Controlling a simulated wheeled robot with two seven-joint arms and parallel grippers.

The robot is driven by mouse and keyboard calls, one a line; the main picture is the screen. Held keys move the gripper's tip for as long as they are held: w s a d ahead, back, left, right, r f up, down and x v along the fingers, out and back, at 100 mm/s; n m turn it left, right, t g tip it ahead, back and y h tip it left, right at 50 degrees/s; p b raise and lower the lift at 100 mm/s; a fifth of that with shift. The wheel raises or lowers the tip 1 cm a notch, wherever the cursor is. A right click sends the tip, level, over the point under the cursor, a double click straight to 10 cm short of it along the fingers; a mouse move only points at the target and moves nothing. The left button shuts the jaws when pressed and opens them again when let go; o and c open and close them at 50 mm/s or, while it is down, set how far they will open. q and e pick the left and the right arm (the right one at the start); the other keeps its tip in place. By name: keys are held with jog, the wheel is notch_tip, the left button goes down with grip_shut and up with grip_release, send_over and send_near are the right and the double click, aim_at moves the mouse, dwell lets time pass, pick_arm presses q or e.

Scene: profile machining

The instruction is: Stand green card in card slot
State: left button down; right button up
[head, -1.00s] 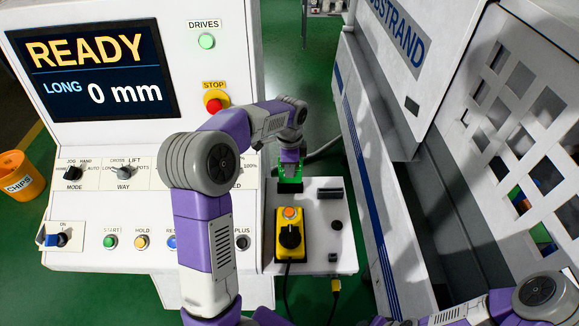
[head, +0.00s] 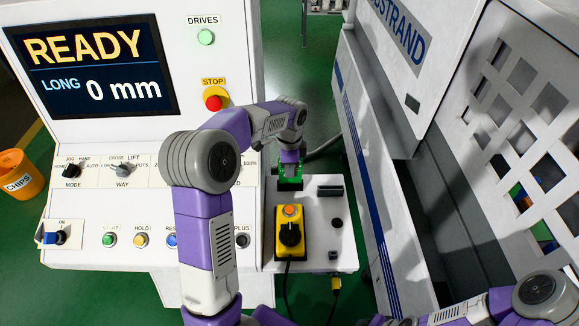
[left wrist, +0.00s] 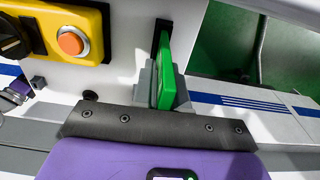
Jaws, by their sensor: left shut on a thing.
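The green card (head: 290,184) is upright over the left back part of the small white side shelf. My left gripper (head: 290,163) reaches down from above and is shut on it. In the left wrist view the green card (left wrist: 166,72) shows nearly edge-on between the grey fingers of my left gripper (left wrist: 164,90). A dark narrow block (head: 330,191) lies on the shelf to the card's right. My right gripper is out of view.
A yellow control box (head: 291,232) with an orange button stands on the shelf (head: 325,230) in front of the card. The control panel (head: 125,225) is at the left. The white machine (head: 385,100) rises at the right. A small dark knob (head: 337,223) is on the shelf.

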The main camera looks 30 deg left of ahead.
pick_arm(q)
jog(key=shift+f+b, duration=0.75)
jog(key=shift+f, duration=0.65)
jog(key=shift+p, duration=0.35)
dwell(1.2)
dwell(0.5)
jog(key=c, duration=1.1)
grip_release()
jog(key=shift+r, duration=0.15)
notch_tip(320, 180, up, 7)
jog(key=shift+r+p, duration=0.2)
jog(key=shift+p, duration=0.25)
